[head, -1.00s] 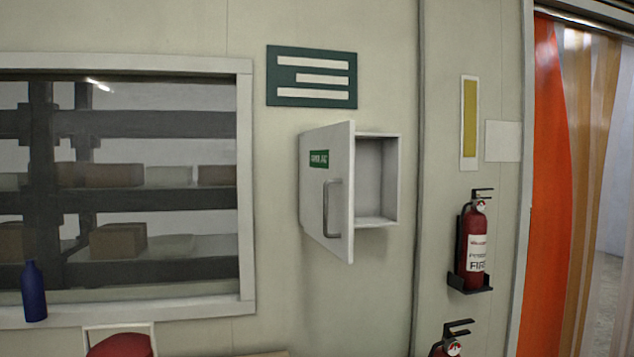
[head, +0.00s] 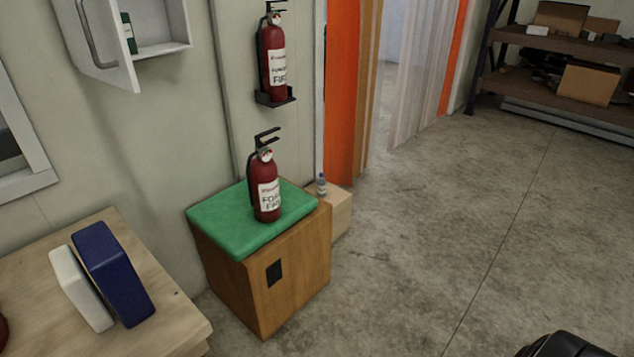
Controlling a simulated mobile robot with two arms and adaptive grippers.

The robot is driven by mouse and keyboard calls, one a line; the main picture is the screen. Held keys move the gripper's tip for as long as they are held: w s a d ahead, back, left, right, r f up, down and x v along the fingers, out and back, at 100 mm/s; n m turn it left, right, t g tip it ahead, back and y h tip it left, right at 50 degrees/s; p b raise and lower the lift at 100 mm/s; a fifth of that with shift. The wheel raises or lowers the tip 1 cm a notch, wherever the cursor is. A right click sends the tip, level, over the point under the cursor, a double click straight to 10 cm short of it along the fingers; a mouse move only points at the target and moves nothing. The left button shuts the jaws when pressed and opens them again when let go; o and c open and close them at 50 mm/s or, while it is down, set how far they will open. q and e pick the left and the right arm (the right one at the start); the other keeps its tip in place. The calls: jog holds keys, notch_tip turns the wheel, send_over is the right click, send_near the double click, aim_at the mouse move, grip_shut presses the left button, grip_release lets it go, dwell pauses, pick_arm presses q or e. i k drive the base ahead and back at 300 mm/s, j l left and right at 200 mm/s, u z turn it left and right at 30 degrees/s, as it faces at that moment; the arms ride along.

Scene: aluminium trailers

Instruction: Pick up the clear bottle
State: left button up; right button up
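A small clear bottle (head: 321,184) with a bluish tint stands upright in the head view. It is on a low pale wooden block (head: 341,214) just behind the right corner of a wooden cabinet with a green top. The bottle's lower part is close to the edge of the green top, and it is too small to see in detail.
A red fire extinguisher (head: 265,187) stands on the green-topped cabinet (head: 295,275), left of the bottle. Another extinguisher (head: 274,65) hangs on the wall. A wooden table (head: 175,310) holds a blue box (head: 113,272) and a white one. Concrete floor lies open to the right.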

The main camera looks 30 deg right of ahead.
aim_at(322, 181)
jog(key=i+l+z, duration=0.4)
jog(key=l, duration=0.15)
jog(key=i+l+z, duration=0.85)
jog(key=i+z, duration=0.45)
jog(key=i+l, duration=0.05)
